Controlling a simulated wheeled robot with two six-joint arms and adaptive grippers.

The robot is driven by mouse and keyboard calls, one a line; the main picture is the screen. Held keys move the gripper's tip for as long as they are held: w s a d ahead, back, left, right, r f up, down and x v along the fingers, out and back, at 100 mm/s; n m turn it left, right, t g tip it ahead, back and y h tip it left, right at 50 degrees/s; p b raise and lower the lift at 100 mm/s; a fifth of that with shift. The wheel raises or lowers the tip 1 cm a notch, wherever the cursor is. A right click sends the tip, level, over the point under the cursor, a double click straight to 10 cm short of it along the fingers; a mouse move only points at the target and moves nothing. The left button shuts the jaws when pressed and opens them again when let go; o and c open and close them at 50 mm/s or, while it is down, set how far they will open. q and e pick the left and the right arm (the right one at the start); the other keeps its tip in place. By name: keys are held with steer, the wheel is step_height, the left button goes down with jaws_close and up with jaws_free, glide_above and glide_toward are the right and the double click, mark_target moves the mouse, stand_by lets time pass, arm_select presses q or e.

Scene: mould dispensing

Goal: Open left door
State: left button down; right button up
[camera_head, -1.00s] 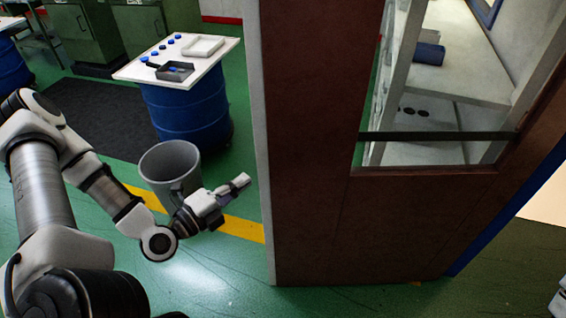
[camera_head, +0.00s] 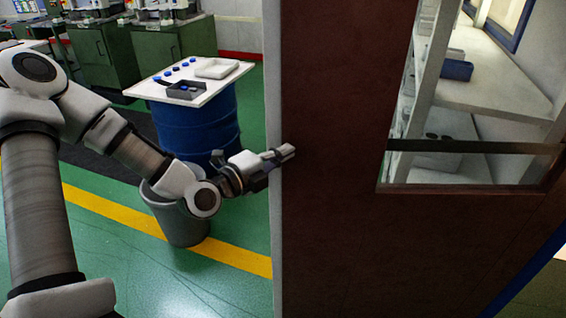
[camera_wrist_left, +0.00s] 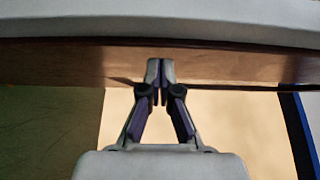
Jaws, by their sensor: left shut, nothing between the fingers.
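The left door (camera_head: 335,230) is a dark brown panel with a window on its right part and a pale left edge. In the head view it stands in front of me. My left gripper (camera_head: 287,153) is shut and empty, with its fingertips overlapping the door's pale left edge. In the left wrist view the shut fingertips (camera_wrist_left: 160,66) lie at the brown door face (camera_wrist_left: 60,65), below a pale edge band. Whether they touch it cannot be told. My right gripper is not in view.
A blue drum (camera_head: 195,130) carries a white board (camera_head: 215,85) with a tray and small blue items. A grey bin (camera_head: 180,225) stands behind my left forearm. Shelves (camera_head: 500,95) show through the door window. Green floor lies open at the lower left.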

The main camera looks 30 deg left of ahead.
arm_select(q)
steer(key=shift+w+a, duration=0.25)
steer(key=shift+w, duration=0.05)
steer(key=shift+s, duration=0.1)
